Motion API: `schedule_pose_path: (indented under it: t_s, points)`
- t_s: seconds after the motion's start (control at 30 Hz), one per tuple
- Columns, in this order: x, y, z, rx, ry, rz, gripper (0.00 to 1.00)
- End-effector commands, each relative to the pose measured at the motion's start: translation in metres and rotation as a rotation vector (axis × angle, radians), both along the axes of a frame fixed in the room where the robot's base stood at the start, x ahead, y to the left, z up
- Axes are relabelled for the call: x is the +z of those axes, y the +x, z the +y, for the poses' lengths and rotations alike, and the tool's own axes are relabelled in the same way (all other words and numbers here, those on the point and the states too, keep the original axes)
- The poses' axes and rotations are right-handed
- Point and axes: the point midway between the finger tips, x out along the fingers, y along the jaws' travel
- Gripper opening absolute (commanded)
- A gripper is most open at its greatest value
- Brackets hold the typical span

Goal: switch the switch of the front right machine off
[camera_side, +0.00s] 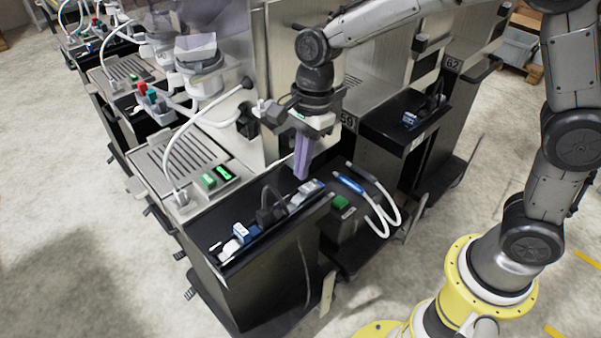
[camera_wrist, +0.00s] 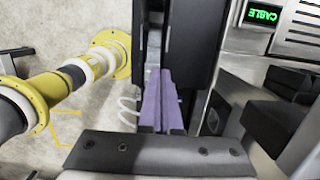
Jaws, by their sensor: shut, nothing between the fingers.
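My gripper (camera_side: 301,176) has purple fingers pressed together, pointing down over the right end of the black tray (camera_side: 282,238) of the nearest machine. Its fingers also show in the wrist view (camera_wrist: 158,78), with nothing between them. Two lit green elements (camera_side: 216,177) sit on that machine's top, left of my gripper. A green element (camera_side: 340,202) sits on a low box to the right. Contact at the fingertips is unclear.
The tray holds a blue-and-white block (camera_side: 241,232), a black plug and a grey-white piece (camera_side: 306,190) close to the fingertips. White cables (camera_side: 381,200) loop at the right. More machines stand behind, one numbered 62. Open floor lies at the left.

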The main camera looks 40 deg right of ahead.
Motion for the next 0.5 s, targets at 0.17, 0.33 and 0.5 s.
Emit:
schedule_pose_path:
  t_s: [0.17, 0.33, 0.5]
  points:
    - [-0.019, 0.0, 0.003, 0.0, 0.0, 0.002, 0.0]
    - [-0.024, 0.0, 0.004, -0.001, 0.001, 0.0, 0.0]
    - [-0.024, 0.0, 0.004, -0.001, 0.001, 0.0, 0.0]
